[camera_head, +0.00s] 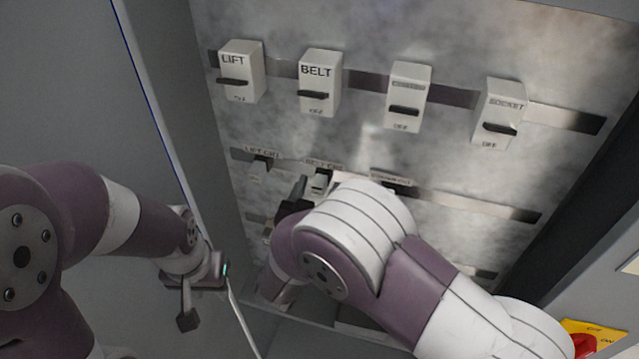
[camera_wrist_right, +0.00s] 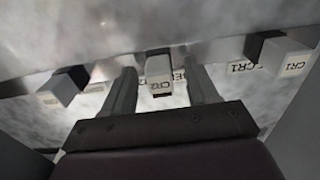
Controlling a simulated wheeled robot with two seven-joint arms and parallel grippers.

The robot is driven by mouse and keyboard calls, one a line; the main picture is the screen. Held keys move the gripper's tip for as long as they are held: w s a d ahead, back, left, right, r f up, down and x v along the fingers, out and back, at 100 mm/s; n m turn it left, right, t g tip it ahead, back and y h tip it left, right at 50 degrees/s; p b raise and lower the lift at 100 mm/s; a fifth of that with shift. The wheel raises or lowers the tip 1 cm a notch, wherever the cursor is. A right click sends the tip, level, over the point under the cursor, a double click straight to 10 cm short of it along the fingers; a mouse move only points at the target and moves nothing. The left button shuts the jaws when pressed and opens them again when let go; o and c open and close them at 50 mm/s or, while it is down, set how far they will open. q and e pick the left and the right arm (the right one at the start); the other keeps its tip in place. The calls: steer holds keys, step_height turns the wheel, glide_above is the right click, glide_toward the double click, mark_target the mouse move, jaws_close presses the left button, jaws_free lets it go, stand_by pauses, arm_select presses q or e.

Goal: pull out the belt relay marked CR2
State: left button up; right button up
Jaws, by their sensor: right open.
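The belt relay marked CR2 (camera_wrist_right: 158,70) is a small light block on the panel's middle rail. In the right wrist view it stands between the two fingers of my right gripper (camera_wrist_right: 162,82), which is open, with a gap on each side. In the head view the relay (camera_head: 320,181) shows under its BELT CR2 label, and my right gripper (camera_head: 306,190) is at it, partly hidden by my right arm. My left gripper (camera_head: 188,308) hangs at lower left, away from the panel; its jaw opening is unclear.
Relay CR1 (camera_wrist_right: 292,62) and another relay (camera_wrist_right: 60,90) flank CR2. Above are switches labelled LIFT (camera_head: 241,70), BELT (camera_head: 320,82) and others, with black levers. A red knob on a yellow plate (camera_head: 590,335) is at lower right. Cabinet walls border the panel.

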mark_target(317, 193)
stand_by(0.8)
jaws_close()
steer(key=shift+s+a, duration=0.1)
steer(key=shift+s, duration=0.1)
steer(key=shift+v, duration=2.85)
